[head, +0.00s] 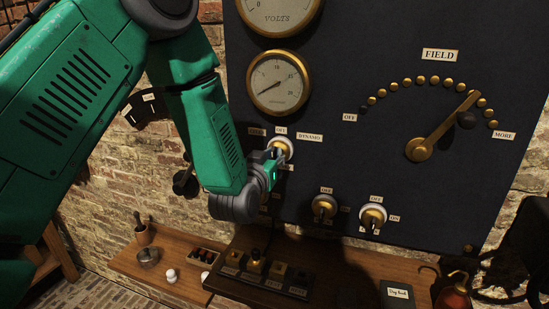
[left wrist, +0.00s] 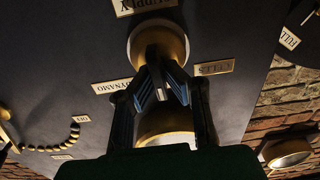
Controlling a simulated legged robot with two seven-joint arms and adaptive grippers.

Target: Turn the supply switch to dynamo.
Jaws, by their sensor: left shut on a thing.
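The supply switch (head: 281,146) has a white round base and a brass collar on the dark panel, below the lower gauge. Its OFF label (head: 281,131) is above and its DYNAMO label (head: 310,138) is to the upper right. My left gripper (head: 275,161) is shut on the switch's handle. In the left wrist view, which is upside down, the fingers (left wrist: 160,88) close in front of the brass switch (left wrist: 158,42), between the DYNAMO label (left wrist: 111,86) and another label (left wrist: 214,68). The fingers hide the handle, so I cannot tell which way it points. My right gripper is not in view.
The lower gauge (head: 279,83) is close above my left wrist. Two smaller switches (head: 324,208) (head: 373,217) and the FIELD lever (head: 440,130) are to the right. A wooden shelf (head: 125,262) with small items runs below the panel.

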